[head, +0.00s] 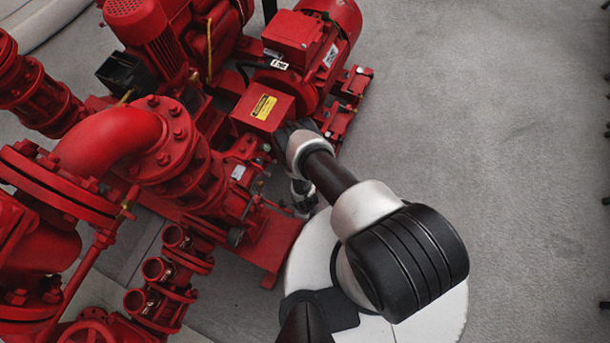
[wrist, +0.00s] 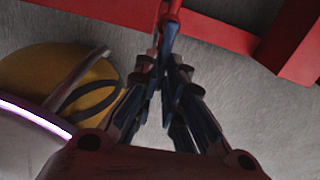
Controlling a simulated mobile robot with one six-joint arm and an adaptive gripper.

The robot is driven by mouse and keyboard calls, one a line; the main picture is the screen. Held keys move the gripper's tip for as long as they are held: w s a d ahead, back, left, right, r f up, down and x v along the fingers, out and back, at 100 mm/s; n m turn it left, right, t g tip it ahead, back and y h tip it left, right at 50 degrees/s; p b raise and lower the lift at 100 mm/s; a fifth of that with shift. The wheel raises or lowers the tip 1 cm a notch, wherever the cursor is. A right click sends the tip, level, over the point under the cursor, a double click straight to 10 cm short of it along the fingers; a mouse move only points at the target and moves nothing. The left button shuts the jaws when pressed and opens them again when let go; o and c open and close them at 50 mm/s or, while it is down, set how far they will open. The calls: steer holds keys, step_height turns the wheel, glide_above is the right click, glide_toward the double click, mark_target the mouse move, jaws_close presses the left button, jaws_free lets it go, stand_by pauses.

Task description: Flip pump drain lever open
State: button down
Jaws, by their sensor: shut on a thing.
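In the head view my gripper (head: 292,207) is small and low beside the pump casing (head: 238,180), near the red base frame. The fingers hide the lever's tip. The lever's pivot is out of the wrist view and too small to make out in the head view.
A red base rail (wrist: 235,32) crosses behind the fingers in the wrist view. The red motor (head: 335,22), a box with a yellow label (head: 264,108) and flanged pipes (head: 110,140) crowd around the pump. The grey floor (head: 500,120) to the right is clear.

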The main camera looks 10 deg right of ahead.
steer(key=shift+s+a+m, duration=0.1)
steer(key=shift+m, duration=0.3)
steer(key=c, duration=1.7)
jaws_free()
step_height(320, 180, up, 12)
